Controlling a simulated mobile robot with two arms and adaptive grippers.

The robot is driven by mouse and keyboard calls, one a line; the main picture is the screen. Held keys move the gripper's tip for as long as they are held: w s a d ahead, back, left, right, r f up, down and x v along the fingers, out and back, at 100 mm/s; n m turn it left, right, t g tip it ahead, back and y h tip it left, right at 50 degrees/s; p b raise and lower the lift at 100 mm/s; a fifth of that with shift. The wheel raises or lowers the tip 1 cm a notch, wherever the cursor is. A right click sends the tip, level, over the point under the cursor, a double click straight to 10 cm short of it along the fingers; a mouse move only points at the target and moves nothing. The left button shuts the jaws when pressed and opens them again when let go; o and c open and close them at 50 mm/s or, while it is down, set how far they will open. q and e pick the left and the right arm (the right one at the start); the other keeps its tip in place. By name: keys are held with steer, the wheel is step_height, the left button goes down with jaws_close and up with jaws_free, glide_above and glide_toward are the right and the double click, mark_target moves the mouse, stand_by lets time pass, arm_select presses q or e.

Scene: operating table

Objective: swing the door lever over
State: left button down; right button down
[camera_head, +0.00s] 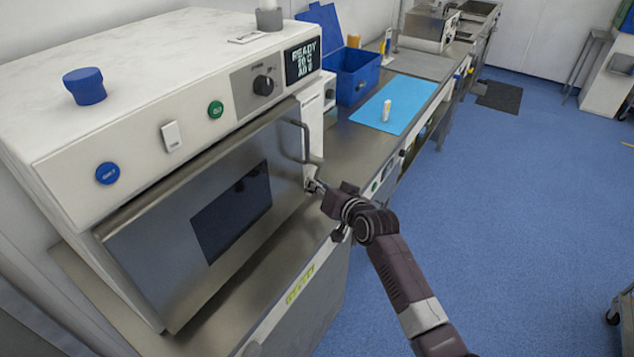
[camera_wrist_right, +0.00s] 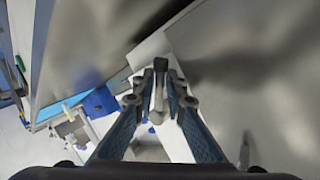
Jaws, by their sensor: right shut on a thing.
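The steel door (camera_head: 165,235) with a dark window (camera_head: 232,212) is on the front of a white oven-like machine (camera_head: 125,140). A bar handle (camera_head: 302,142) is at the door's upper right. My right gripper (camera_head: 313,186) is at the door's lower right edge, below the bar handle, and mostly hides the lever there. In the right wrist view, a small grey lever (camera_wrist_right: 159,88) with a dark tip stands between the fingers of my right gripper (camera_wrist_right: 160,100), which is closed on it. My left gripper is in neither view.
The panel above the door has a dial (camera_head: 263,85), a green button (camera_head: 216,109) and a lit display (camera_head: 303,60). A blue mat (camera_head: 403,100) and an open blue box (camera_head: 357,75) are on the counter beyond.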

steer(key=shift+f, duration=0.1)
steer(key=c, duration=2)
jaws_free()
steer(key=shift+o, duration=0.2)
steer(key=shift+s, duration=0.1)
steer(key=v, duration=0.8)
steer(key=shift+d, duration=0.1)
steer(key=shift+c, duration=0.6)
